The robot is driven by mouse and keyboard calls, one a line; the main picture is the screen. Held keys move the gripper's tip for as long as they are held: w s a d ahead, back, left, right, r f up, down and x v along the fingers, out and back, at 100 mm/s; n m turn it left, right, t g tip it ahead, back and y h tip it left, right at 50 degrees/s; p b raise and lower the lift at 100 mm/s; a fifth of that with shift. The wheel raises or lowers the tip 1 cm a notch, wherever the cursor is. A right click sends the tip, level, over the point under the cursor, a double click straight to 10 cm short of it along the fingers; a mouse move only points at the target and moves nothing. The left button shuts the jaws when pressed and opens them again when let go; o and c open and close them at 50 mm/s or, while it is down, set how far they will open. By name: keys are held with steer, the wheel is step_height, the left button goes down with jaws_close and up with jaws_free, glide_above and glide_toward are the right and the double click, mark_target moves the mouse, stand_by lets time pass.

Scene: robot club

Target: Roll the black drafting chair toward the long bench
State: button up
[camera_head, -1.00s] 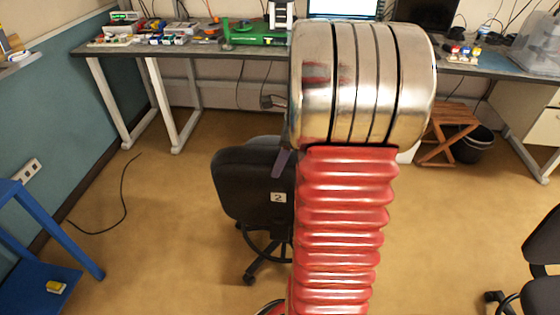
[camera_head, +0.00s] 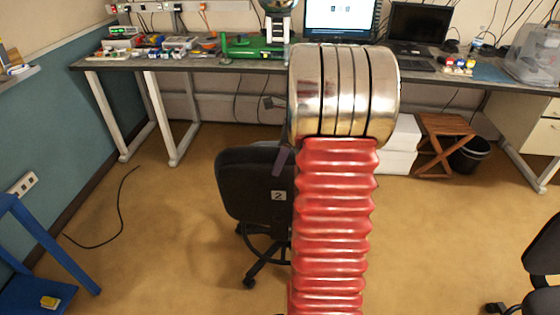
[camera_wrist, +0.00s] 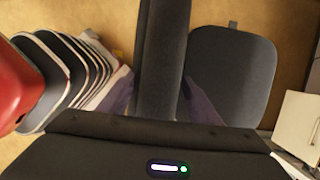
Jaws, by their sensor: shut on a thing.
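The black drafting chair (camera_head: 245,185) stands in the middle of the head view, with a "2" label on its backrest and its wheeled base on the floor. My red arm hides its right side. In the wrist view I look down on its backrest edge (camera_wrist: 160,45) and its grey seat (camera_wrist: 232,75). My gripper (camera_wrist: 160,95) has its purple fingers on both sides of the backrest and is shut on it. One finger also shows at the backrest in the head view. The long bench (camera_head: 225,65) runs along the back wall, beyond the chair with floor between.
A wooden stool (camera_head: 445,140), white boxes (camera_head: 402,145) and a black bin (camera_head: 470,154) stand under the bench. A cable (camera_head: 122,210) lies on the left floor near a blue frame (camera_head: 45,245). Another dark chair (camera_head: 540,260) is at the right edge.

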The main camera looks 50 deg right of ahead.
steer(key=shift+w+d+r, duration=0.15)
steer(key=shift+w+d, duration=0.25)
steer(key=shift+d, duration=0.15)
steer(key=w+d, duration=0.5)
steer(key=d, duration=0.2)
steer(key=shift+w, duration=0.2)
stand_by(0.7)
steer(key=shift+d, duration=0.1)
steer(key=w+d, duration=0.4)
steer(key=d, duration=0.1)
steer(key=shift+w+d, duration=0.1)
stand_by(0.8)
steer(key=o, duration=1)
